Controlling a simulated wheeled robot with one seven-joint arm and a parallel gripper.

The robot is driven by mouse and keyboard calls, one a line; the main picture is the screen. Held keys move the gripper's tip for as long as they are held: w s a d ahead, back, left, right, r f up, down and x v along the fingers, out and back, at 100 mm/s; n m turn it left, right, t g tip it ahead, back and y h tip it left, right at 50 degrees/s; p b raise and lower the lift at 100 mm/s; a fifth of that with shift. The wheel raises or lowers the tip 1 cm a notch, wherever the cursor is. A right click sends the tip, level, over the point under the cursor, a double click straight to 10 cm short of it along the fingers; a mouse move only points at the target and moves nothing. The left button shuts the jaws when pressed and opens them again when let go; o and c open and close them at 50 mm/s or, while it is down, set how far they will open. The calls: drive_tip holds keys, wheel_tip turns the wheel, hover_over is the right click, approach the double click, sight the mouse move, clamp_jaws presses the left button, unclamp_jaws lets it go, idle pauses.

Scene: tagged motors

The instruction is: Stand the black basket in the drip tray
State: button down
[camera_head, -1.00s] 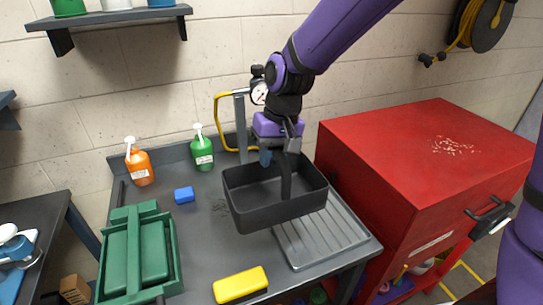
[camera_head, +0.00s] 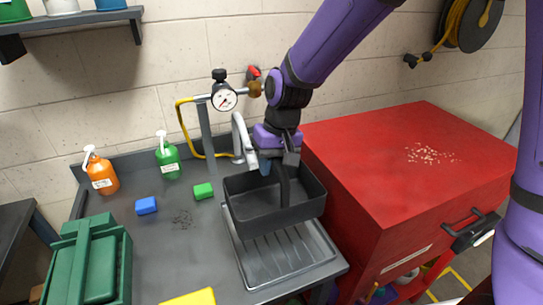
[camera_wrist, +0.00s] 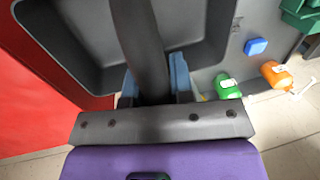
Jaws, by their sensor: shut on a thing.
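The black basket (camera_head: 262,219) hangs from my gripper (camera_head: 273,166) by its upright middle handle, roughly level and empty. The basket also shows in the wrist view (camera_wrist: 65,72), with blue fingertips on both sides of the handle (camera_wrist: 142,45). My gripper (camera_wrist: 158,82) is shut on that handle. The grey ribbed drip tray (camera_head: 285,262) lies on the bench below the basket. The basket covers the tray's back part in the head view. The basket appears to be above the tray, but I cannot tell how large the gap is.
A red cabinet (camera_head: 400,160) stands close to the basket's right. A pressure gauge (camera_head: 224,98) on a post and a curved grey pipe stand behind.

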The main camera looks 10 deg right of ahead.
approach(268, 206)
drive_tip(key=shift+s+a+f, duration=0.1)
drive_tip(key=shift+a+f, duration=0.1)
drive_tip(key=shift+f, duration=0.6)
drive_tip(key=shift+s+a+f, duration=0.1)
drive_tip(key=shift+a+f, duration=0.05)
drive_tip(key=shift+f, duration=0.7)
drive_tip(key=shift+a+f, duration=0.2)
drive_tip(key=shift+f, duration=1.1)
drive_tip(key=c, duration=0.9)
unclamp_jaws()
drive_tip(key=shift+r, duration=0.1)
